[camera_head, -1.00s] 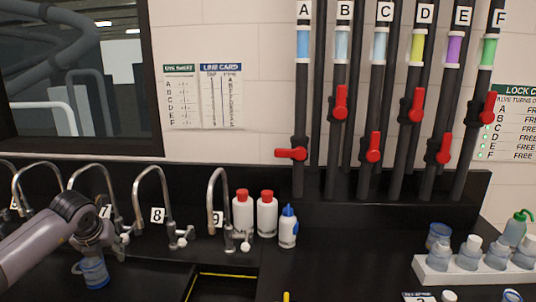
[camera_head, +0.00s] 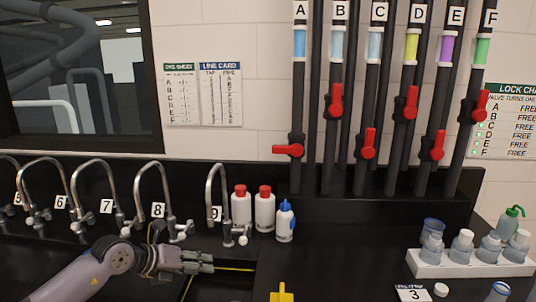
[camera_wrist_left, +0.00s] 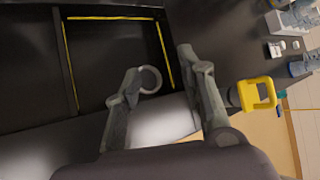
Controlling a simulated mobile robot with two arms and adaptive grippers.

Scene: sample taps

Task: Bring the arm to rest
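My left arm comes in from the lower left in the head view. My left gripper (camera_head: 207,262) points right, above the black counter by the yellow-edged recess. In the left wrist view its two fingers (camera_wrist_left: 162,63) stand apart, with nothing seen held between them. A small grey ring (camera_wrist_left: 150,79) shows beside the left-hand fingertip; I cannot tell what it belongs to. My right gripper is in neither view.
Curved taps (camera_head: 155,195) line the back left. Two red-capped bottles (camera_head: 264,208) and a blue-capped bottle (camera_head: 285,222) stand behind the gripper. A white rack (camera_head: 472,264) holds several bottles. A yellow object (camera_head: 281,292) sits at the front.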

